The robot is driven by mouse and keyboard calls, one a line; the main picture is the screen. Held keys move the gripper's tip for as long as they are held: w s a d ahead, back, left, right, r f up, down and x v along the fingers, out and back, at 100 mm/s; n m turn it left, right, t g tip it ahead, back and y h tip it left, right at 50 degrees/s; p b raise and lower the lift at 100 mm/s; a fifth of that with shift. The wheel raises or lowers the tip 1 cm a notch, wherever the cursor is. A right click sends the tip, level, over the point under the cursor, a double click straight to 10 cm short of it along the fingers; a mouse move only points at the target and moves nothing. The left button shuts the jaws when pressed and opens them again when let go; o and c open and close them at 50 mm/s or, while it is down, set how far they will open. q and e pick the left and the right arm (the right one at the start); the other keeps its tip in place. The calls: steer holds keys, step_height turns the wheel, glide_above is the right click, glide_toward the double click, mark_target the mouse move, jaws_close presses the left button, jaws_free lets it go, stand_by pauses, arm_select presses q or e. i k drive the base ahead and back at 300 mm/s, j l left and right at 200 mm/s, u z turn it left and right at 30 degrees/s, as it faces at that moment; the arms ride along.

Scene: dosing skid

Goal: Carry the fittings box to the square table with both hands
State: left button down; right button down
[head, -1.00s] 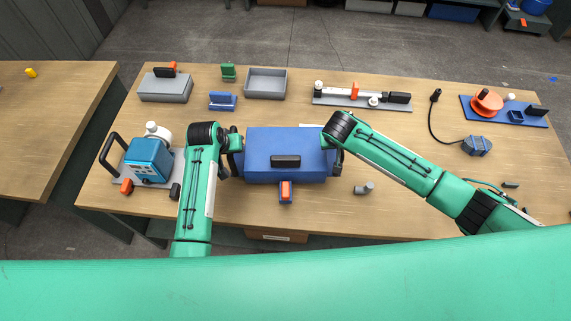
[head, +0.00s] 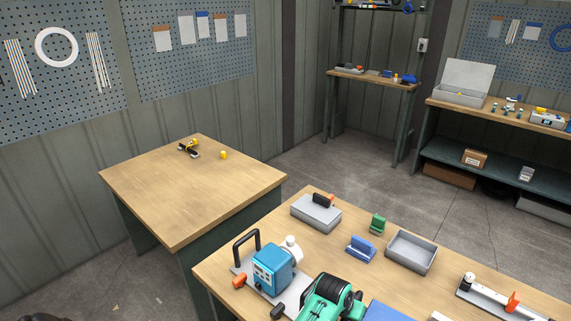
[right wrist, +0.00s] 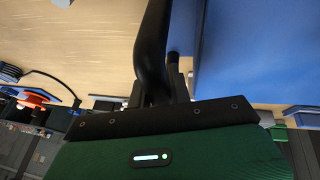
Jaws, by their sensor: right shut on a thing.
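The fittings box, a blue box (head: 383,313), shows only a corner at the bottom edge of the head view, on the workbench. It fills the right side of the right wrist view (right wrist: 255,50). My right gripper (right wrist: 178,82) is shut on a black side handle of the box; it is outside the head view. The square table (head: 165,205) stands at left, beyond the bench's left end.
A black-and-yellow tool (head: 188,148) and a yellow piece (head: 223,155) lie at the table's back; its front is clear. A blue pump (head: 273,268) stands at the bench's left end. A grey tray (head: 411,252) and blue holder (head: 361,249) lie behind the box.

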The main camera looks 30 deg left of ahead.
mark_target(162, 187)
steer(key=k+z, duration=0.15)
steer(key=k, duration=0.45)
steer(key=z, duration=2.75)
steer(key=k+j+z, duration=0.3)
steer(key=k, duration=0.25)
steer(key=k+j, duration=0.15)
steer(key=k, duration=0.3)
steer(key=k+j, duration=0.1)
steer(key=k, duration=0.3)
steer(key=k+z, duration=0.2)
steer(key=k, duration=1.55)
